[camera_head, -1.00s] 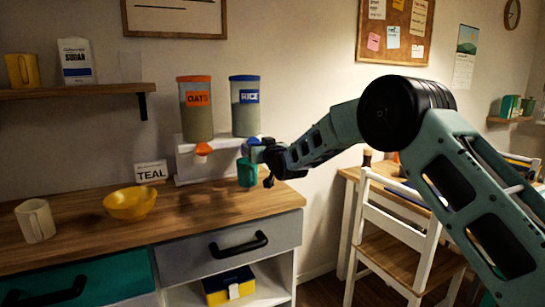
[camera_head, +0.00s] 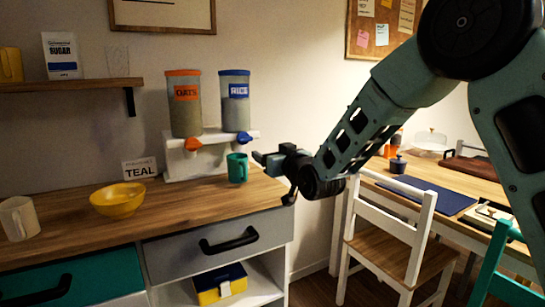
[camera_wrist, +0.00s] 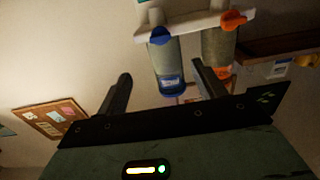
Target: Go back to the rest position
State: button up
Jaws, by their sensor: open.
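My gripper (camera_head: 268,160) is in the head view, to the right of the teal mug (camera_head: 237,168) and apart from it, above the counter's right end. In the wrist view, my gripper's two fingers (camera_wrist: 162,88) are spread with nothing between them. The teal mug stands on the counter below the dispenser with the blue spout. Inside the mug is hidden.
Oats (camera_head: 184,105) and rice (camera_head: 234,102) dispensers stand on a white stand. A yellow bowl (camera_head: 118,200), a cream mug (camera_head: 18,218) and a TEAL sign (camera_head: 139,168) are on the counter (camera_head: 75,216). A white chair (camera_head: 400,250) and table (camera_head: 440,182) stand at right.

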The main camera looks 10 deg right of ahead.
jog(key=shift+s, duration=0.1)
jog(key=s+a+f+n+g, duration=0.1)
jog(key=s+a+f+g, duration=0.25)
jog(key=s, duration=0.75)
jog(key=s+a+f+n+g+h, duration=0.15)
jog(key=s+f+g, duration=0.3)
jog(key=s, duration=0.55)
jog(key=s+a+f+n+g, duration=0.1)
jog(key=s+a+f+g, duration=0.3)
jog(key=s, duration=0.7)
jog(key=s+d+f+n+g+h, duration=0.1)
jog(key=s+d+g, duration=0.2)
jog(key=s, duration=0.4)
jog(key=s+d+f+g+h, duration=0.1)
jog(key=s+d+g+h, duration=0.15)
jog(key=s, duration=0.45)
notch_tip(320, 180, up, 13)
jog(key=y+p, duration=0.1)
jog(key=p, duration=1.1)
jog(key=shift+d+f, duration=0.15)
jog(key=shift+d, duration=0.2)
